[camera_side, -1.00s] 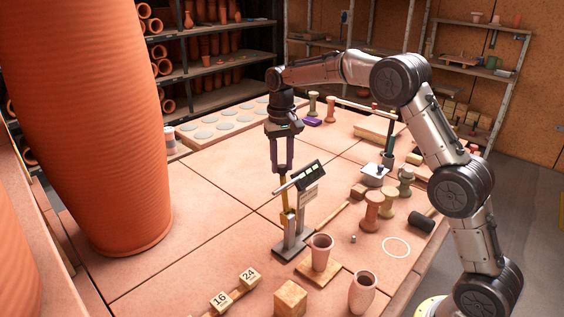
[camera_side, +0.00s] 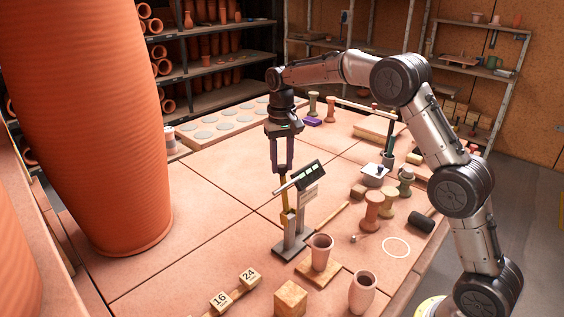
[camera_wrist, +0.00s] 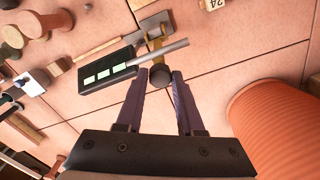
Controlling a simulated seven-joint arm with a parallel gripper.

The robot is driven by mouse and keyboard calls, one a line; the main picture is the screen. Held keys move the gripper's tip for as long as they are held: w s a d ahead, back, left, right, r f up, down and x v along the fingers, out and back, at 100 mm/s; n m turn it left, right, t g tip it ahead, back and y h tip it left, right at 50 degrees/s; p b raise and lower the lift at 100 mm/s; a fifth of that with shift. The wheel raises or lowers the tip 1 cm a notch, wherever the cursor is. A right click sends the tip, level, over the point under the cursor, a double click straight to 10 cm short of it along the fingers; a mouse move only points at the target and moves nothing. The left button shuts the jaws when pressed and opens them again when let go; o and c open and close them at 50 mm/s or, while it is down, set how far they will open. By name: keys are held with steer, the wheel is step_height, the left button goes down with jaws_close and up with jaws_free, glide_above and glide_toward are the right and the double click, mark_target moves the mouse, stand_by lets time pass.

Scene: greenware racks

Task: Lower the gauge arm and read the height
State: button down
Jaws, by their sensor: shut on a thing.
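The height gauge stands on a dark base (camera_side: 288,249) with a grey upright, a brass-coloured piece (camera_side: 286,199) and a black display (camera_side: 308,175) with pale green lit windows. The display also shows in the wrist view (camera_wrist: 105,76), its digits too small to read. A grey rod (camera_wrist: 164,53), the gauge arm, sticks out beside the display. My gripper (camera_side: 281,170) is above the gauge, pointing down. In the wrist view my fingertips (camera_wrist: 164,76) are on either side of a dark round knob (camera_wrist: 160,77), shut on it. A clay cup (camera_side: 320,251) stands beside the gauge base.
The cup sits on a wooden board (camera_side: 317,274). Another vase (camera_side: 362,292), a wooden block (camera_side: 291,299) and numbered blocks (camera_side: 248,277) are near the front. Clay spools (camera_side: 373,212) stand right of the gauge. A huge orange vessel (camera_side: 95,130) blocks the left. The tabletop left of the gauge is clear.

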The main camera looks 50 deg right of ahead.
steer(key=shift+s+r+t, duration=0.2)
steer(key=shift+s+t, duration=0.4)
steer(key=shift+s, duration=0.45)
steer(key=s+f+t, duration=0.1)
steer(key=s+f, duration=0.4)
steer(key=s, duration=0.3)
steer(key=s+f+t, duration=0.2)
steer(key=s+f, duration=0.2)
steer(key=s, duration=0.5)
steer(key=shift+s+f, duration=0.15)
steer(key=shift+f, duration=0.2)
